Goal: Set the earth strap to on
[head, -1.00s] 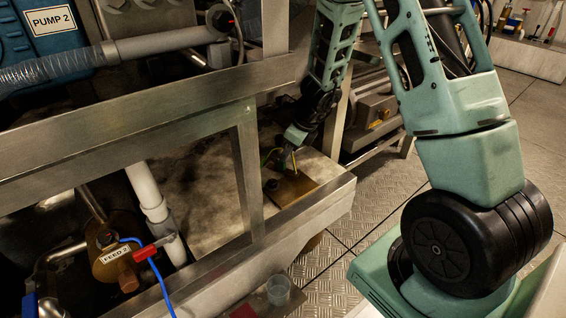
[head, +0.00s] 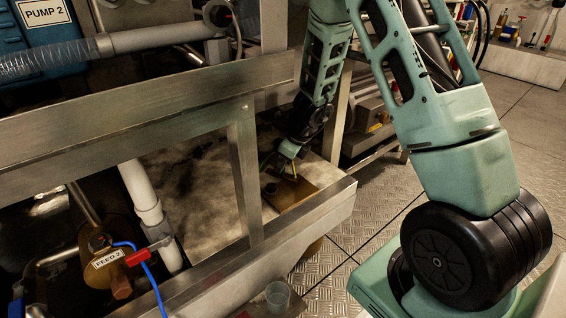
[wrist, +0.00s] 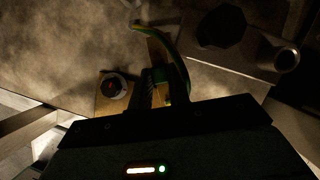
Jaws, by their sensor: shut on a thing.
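The earth strap (wrist: 181,72) is a green-and-yellow cable that curves along the right of my fingers in the wrist view. It also shows small and dim in the head view (head: 268,160). My gripper (wrist: 153,90) is shut on a part of the strap, with a brassy strip showing just beyond the fingertips. In the head view my gripper (head: 287,155) is low over a brass plate (head: 302,193) on the stained ledge. The exact grip is too dark to tell.
A steel frame rail (head: 150,110) and an upright post (head: 245,170) stand left of my gripper. A dark block and a pipe end (wrist: 285,60) lie right in the wrist view. Chequered floor (head: 370,200) is open at right.

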